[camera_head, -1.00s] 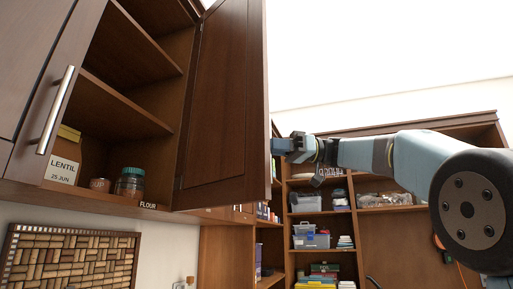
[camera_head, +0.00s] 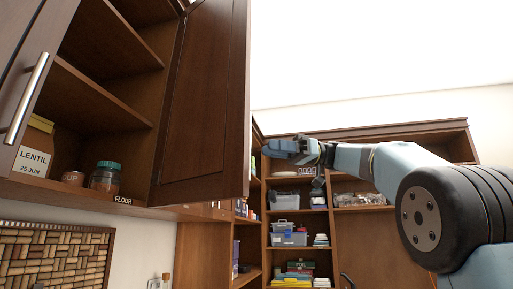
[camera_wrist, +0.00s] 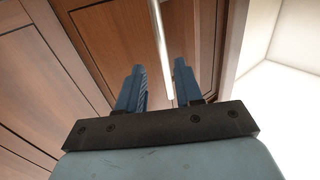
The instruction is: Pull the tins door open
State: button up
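A brown cabinet door (camera_head: 202,100) stands swung open in the head view, with its inner face toward me. No label reading tins can be made out. My gripper (camera_head: 266,148) is just right of this door's free edge. In the wrist view my gripper (camera_wrist: 158,72) is open, its two blue fingers apart. A pale metal bar handle (camera_wrist: 159,40) runs down into the gap between the fingers, in front of brown door panels (camera_wrist: 185,35). I cannot tell whether the fingers touch the handle, or which door it belongs to.
The open cabinet's bottom shelf holds a lentil box (camera_head: 34,150), a small tin (camera_head: 73,178) and a jar (camera_head: 105,177). A flour label (camera_head: 123,200) is on its edge. Another door with a bar handle (camera_head: 27,98) is at left. Filled shelves (camera_head: 300,215) stand behind.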

jog(key=v, duration=0.6)
jog(key=shift+w+d, duration=0.1)
dwell(0.4)
jog(key=s+a+f+m+t+h, duration=0.1)
jog(key=s+f+m+t+h, duration=0.25)
jog(key=f+m, duration=0.6)
jog(key=s+a+f+m+t+h, duration=0.1)
jog(key=s+f+m+t+h, duration=0.35)
jog(key=f, duration=0.75)
jog(key=s+d+f+m+t+h, duration=0.1)
jog(key=s+d+f+m+h, duration=0.1)
jog(key=f, duration=0.8)
jog(key=s+d+f+m+t+h, duration=0.1)
jog(key=s+d+f+m+h, duration=0.2)
jog(key=s+d+f, duration=0.4)
jog(key=s+d+f+m+t+h, duration=0.1)
jog(key=s+d+f+h, duration=0.3)
jog(key=f, duration=0.9)
jog(key=shift+s+d+m, duration=0.3)
jog(key=shift+s+m, duration=0.5)
jog(key=shift+s, duration=0.05)
jog(key=shift+s, duration=0.15)
